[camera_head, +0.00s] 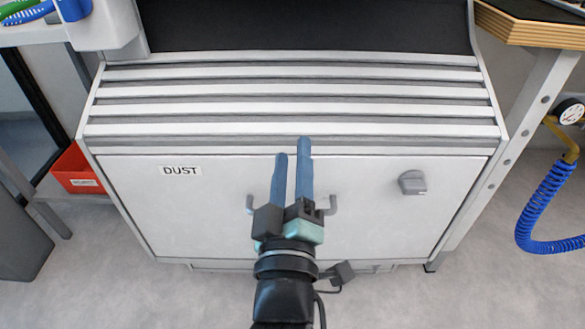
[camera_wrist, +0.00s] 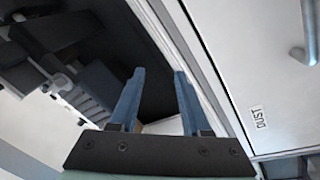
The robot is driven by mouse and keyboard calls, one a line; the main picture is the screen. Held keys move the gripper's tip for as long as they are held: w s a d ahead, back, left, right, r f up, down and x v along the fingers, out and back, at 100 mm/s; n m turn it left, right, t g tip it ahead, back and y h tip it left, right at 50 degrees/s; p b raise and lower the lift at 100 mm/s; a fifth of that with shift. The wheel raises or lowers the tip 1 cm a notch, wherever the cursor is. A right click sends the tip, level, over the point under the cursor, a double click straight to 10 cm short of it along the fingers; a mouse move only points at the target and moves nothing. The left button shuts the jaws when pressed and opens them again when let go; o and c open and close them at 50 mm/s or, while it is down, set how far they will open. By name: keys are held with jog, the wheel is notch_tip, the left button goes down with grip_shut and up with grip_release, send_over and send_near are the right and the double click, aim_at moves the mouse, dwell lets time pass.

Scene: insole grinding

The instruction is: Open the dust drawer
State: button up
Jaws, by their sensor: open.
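The dust drawer (camera_head: 140,205) is a wide white front panel with a DUST label (camera_head: 180,170) at its upper left. It looks shut, flush under the slatted grille. Its grey handle (camera_head: 332,206) is mid-panel; only its two ends show beside my gripper, which hides the middle. A grey knob (camera_head: 412,183) sits on the panel's right. My gripper (camera_head: 292,148) is open and empty, its blue fingers reaching up past the handle in front of the panel. In the wrist view my gripper (camera_wrist: 159,73) is beside the drawer front (camera_wrist: 235,40), with the handle (camera_wrist: 305,52) at the upper right, apart from the fingers.
The slatted grille (camera_head: 290,92) and a dark recess (camera_head: 305,25) lie above the drawer. A red bin (camera_head: 76,172) stands on the left, and a coiled blue hose (camera_head: 540,205) hangs on the right. The floor (camera_head: 480,295) in front of the drawer looks clear.

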jog(key=s+f+n+g+p, duration=0.5)
jog(key=s+f+n+p, duration=0.35)
jog(key=f, duration=0.55)
jog(key=shift+y, duration=0.4)
jog(key=b+x, duration=0.1)
jog(key=x, duration=0.3)
jog(key=b+x, duration=0.1)
jog(key=x, duration=0.3)
jog(key=r+b+x, duration=0.1)
jog(key=x, duration=0.3)
jog(key=shift+w+d+b, duration=0.1)
jog(key=shift+w+b, duration=0.25)
jog(key=shift+w, duration=0.15)
grip_shut()
